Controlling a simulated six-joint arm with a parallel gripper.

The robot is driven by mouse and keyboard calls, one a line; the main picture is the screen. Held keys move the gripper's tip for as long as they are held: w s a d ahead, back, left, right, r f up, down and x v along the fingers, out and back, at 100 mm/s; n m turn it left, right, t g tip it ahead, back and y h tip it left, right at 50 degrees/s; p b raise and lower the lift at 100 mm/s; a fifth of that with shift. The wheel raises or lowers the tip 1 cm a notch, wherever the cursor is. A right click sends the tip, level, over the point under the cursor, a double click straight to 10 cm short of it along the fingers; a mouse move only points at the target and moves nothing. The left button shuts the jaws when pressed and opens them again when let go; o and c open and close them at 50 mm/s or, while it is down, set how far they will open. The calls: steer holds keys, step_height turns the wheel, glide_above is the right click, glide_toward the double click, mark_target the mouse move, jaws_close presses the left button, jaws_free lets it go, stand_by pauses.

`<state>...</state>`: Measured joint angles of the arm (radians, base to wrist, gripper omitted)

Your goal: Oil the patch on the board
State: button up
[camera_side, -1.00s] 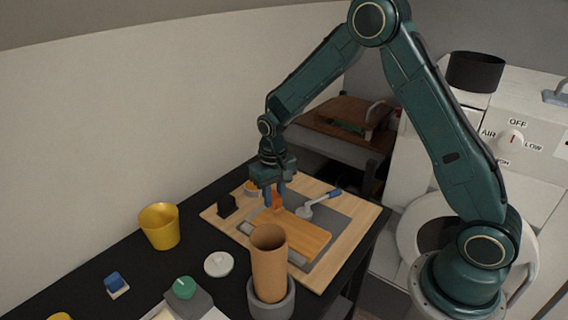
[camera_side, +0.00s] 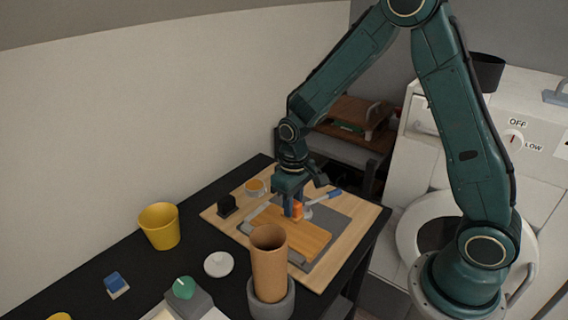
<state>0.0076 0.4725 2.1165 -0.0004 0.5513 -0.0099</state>
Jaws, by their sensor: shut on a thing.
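The board (camera_side: 302,241) is an orange-brown wooden plank lying on a grey mat on the light wooden worktop. My gripper (camera_side: 294,210) points down over the back part of the board, shut on a small orange piece (camera_side: 297,209). The piece is at or just above the board's surface; I cannot tell if it touches. No distinct patch can be made out on the board at this size. A small dish (camera_side: 255,187) with orange-yellow contents stands behind and left of the gripper.
A blue-handled clamp (camera_side: 326,197) is close to the gripper's right. A black block (camera_side: 227,205) stands left of the board. A tall brown tube (camera_side: 269,268) in a grey holder stands in front. A yellow cup (camera_side: 159,226) and a white disc (camera_side: 218,264) are on the black table.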

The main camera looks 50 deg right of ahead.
mark_target(301, 216)
steer(key=shift+s+d+r, duration=0.1)
steer(key=shift+s+r, duration=0.7)
steer(key=shift+s, duration=0.25)
steer(key=shift+s+d+r, duration=0.1)
steer(key=shift+s+r, duration=0.65)
steer(key=shift+s, duration=0.3)
steer(key=shift+f, duration=3.1)
step_height(301, 216, down, 2)
steer(key=shift+w+r, duration=0.15)
steer(key=shift+w, duration=0.8)
steer(key=shift+c, duration=0.4)
steer(key=shift+w, duration=4.55)
steer(key=shift+s, duration=5.55)
step_height(301, 216, up, 8)
steer(key=shift+w, duration=0.25)
